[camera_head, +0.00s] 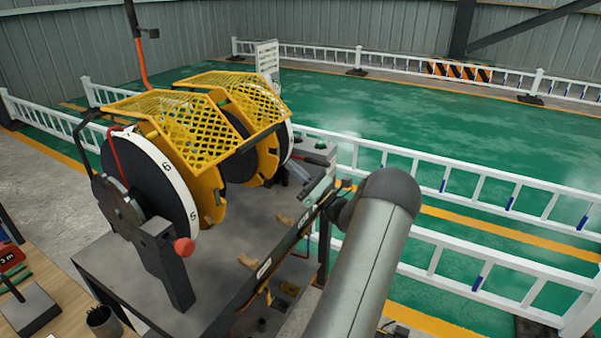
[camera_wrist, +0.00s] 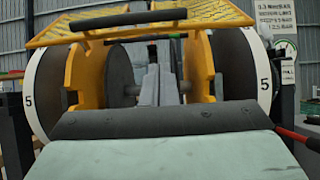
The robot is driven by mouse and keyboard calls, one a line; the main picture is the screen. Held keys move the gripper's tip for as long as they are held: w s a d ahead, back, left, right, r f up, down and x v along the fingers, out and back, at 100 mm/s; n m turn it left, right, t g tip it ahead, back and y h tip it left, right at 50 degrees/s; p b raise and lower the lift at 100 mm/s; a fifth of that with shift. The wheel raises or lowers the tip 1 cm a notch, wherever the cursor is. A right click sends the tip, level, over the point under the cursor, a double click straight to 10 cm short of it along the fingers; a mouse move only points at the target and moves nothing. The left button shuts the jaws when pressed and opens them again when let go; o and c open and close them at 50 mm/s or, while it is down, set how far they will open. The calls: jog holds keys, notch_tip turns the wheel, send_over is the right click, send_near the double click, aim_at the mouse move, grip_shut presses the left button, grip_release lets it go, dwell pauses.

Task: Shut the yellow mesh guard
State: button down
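The yellow mesh guard (camera_head: 205,135) sits over the top of the reel machine in the head view, its sloped panels spanning the discs. In the wrist view the front edge of the guard (camera_wrist: 205,12) crosses the top, with a black padded bar (camera_wrist: 128,19) along it. My gripper (camera_wrist: 158,70) seems to be the grey pieces in the middle of the wrist view, below the bar and apart from it in the picture. Its finger gap is unclear. In the head view my arm comes from the lower right and its end is mostly hidden.
White discs with numbers (camera_head: 176,180) and yellow plates (camera_head: 205,195) stand under the guard on a grey bench (camera_head: 110,265). A red knob (camera_head: 184,246) sticks out in front. A sign (camera_head: 267,57) stands behind. White railings (camera_head: 470,180) edge the open green floor (camera_head: 430,120).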

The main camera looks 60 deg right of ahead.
jog(key=w+r+p, duration=0.2)
jog(key=w+r, duration=0.3)
jog(key=r, duration=0.1)
jog(key=shift+r, duration=0.35)
jog(key=shift+a, duration=0.1)
notch_tip(320, 180, up, 9)
jog(key=s+g+p, duration=0.1)
jog(key=g+p, duration=0.1)
jog(key=p, duration=0.5)
jog(key=shift+s+g, duration=0.3)
jog(key=shift+f, duration=0.1)
